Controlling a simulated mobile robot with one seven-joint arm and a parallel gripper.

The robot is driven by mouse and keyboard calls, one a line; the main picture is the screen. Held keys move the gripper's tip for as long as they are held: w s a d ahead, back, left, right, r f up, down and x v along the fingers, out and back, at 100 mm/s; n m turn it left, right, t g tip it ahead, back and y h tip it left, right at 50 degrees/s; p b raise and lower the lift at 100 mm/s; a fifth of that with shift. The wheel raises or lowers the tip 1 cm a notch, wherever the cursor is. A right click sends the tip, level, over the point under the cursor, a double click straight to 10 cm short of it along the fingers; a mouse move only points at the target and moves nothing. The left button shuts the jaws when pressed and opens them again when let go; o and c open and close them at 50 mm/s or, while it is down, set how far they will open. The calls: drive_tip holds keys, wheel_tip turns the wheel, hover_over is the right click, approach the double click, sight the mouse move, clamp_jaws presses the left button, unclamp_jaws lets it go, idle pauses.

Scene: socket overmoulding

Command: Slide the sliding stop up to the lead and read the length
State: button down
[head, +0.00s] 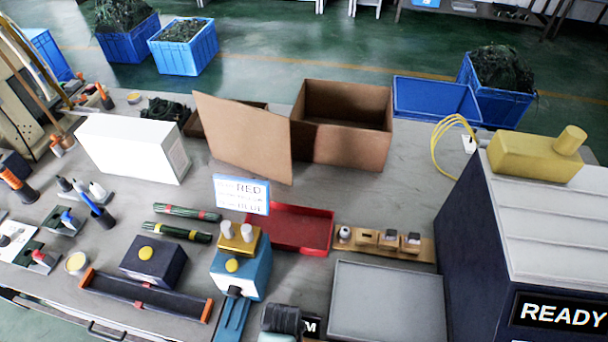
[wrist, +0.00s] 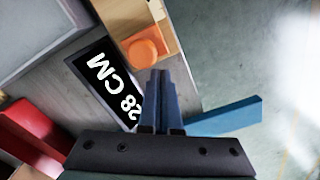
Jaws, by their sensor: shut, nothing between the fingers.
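My gripper (wrist: 161,76) is in the wrist view, its two fingers together with nothing between them. Just beyond the fingertips is an orange round knob (wrist: 147,48) on a light wooden piece, probably the sliding stop; whether the fingers touch it I cannot tell. Beside it a black display (wrist: 108,88) reads "28 CM". In the head view only the edge of this display (head: 311,326) shows, beside a dark part of my arm, and the stop is out of sight. A yellow looped lead (head: 436,145) with a white plug is by the big machine; no lead shows at the stop.
A blue bar (wrist: 228,117) lies right of my fingers. A grey tray (head: 340,300) and a red tray (head: 328,236) are near the display. The blue and yellow fixture (head: 225,277) stands to the left, the dark READY machine (head: 470,235) to the right.

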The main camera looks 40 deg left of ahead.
idle(0.4)
drive_tip(key=shift+w+d, duration=1.2)
drive_tip(key=shift+d, duration=0.9)
drive_tip(key=shift+w+d, duration=1.2)
drive_tip(key=shift+d, duration=0.85)
drive_tip(key=shift+w+d, duration=1.2)
drive_tip(key=shift+d, duration=0.9)
drive_tip(key=shift+d, duration=0.1)
drive_tip(key=shift+p, duration=0.3)
drive_tip(key=shift+s+a+r+p, duration=0.1)
drive_tip(key=shift+s+a+p, duration=0.25)
drive_tip(key=shift+a, duration=0.3)
wheel_tip(320, 180, up, 7)
drive_tip(key=p, duration=0.6)
drive_tip(key=shift+p, duration=0.4)
drive_tip(key=shift+a, duration=0.1)
